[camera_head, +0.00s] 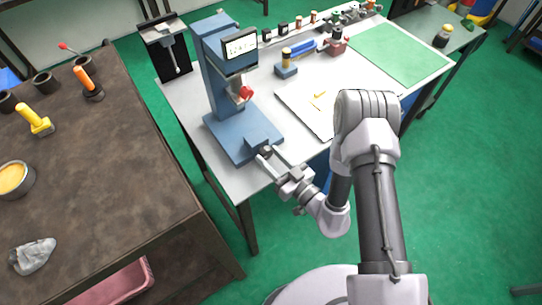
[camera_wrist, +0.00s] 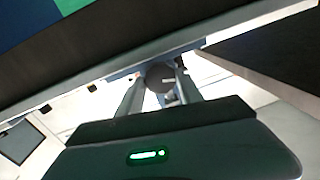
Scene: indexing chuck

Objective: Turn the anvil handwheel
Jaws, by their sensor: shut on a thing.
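The blue bench machine (camera_head: 214,75) stands upright on the table, with a dial face (camera_head: 240,46) and a red part (camera_head: 245,93) on its head. A small dark round knob, which looks like the anvil handwheel (camera_head: 266,151), is at the front right edge of its base. My gripper (camera_head: 268,157) reaches it from the front right and is shut on it. In the wrist view the dark round handwheel (camera_wrist: 160,75) sits between the two fingers of my gripper (camera_wrist: 158,80), with a small pin-like part (camera_wrist: 169,99) on its face. Its far side is hidden.
The grey table (camera_head: 188,98) carries a white board (camera_head: 300,106), a blue block with a yellow top (camera_head: 286,64) and a green mat (camera_head: 400,52). A dark workbench (camera_head: 110,170) with tools stands close at the left. Green floor (camera_head: 470,190) is free at the right.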

